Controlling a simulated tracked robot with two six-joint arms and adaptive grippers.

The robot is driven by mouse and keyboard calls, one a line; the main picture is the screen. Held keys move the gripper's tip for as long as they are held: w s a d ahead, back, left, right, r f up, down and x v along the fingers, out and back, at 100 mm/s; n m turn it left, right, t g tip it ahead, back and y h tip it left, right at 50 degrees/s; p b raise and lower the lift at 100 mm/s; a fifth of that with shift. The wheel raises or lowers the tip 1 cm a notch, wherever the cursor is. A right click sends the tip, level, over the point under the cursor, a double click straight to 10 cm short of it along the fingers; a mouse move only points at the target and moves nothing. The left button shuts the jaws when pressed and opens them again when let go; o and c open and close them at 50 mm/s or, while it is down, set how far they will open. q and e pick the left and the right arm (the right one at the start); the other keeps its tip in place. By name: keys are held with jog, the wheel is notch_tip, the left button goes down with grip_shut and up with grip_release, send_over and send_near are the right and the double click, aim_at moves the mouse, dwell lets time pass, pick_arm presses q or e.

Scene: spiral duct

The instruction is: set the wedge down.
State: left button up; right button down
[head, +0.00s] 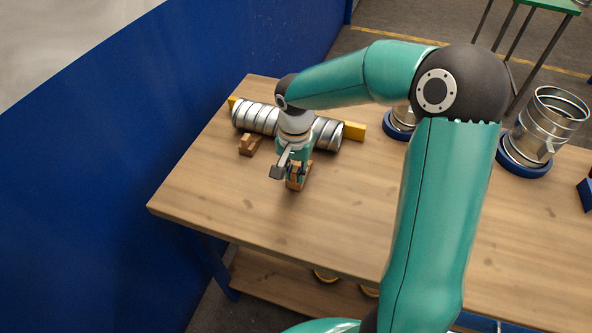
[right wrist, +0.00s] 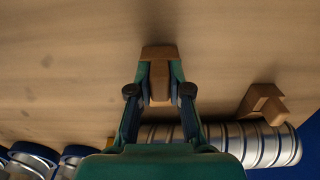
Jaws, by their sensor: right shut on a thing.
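My right gripper (head: 297,180) points down over the table and is shut on a brown wooden wedge (head: 294,183). In the right wrist view, the wedge (right wrist: 159,75) sits between the two fingertips of the gripper (right wrist: 159,90). The wedge is at or just above the tabletop; I cannot tell whether it touches. A second wooden wedge (head: 248,145) lies on the table against the near side of the silver spiral duct (head: 258,118). It also shows in the right wrist view (right wrist: 264,103). My arm hides the duct's middle. My left gripper is not in view.
A yellow bar (head: 354,131) lies behind the duct. A metal duct fitting (head: 540,130) stands in a blue ring (head: 524,160) at the right, and another blue ring (head: 396,128) is partly hidden by my arm. The wooden table (head: 225,205) is clear in front. A blue wall stands at left.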

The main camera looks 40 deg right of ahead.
jog(key=shift+f+b, duration=0.45)
jog(key=shift+f, duration=0.1)
jog(key=c, duration=1)
grip_release()
jog(key=shift+r, duration=0.1)
notch_tip(320, 180, up, 12)
jog(key=shift+f, duration=0.1)
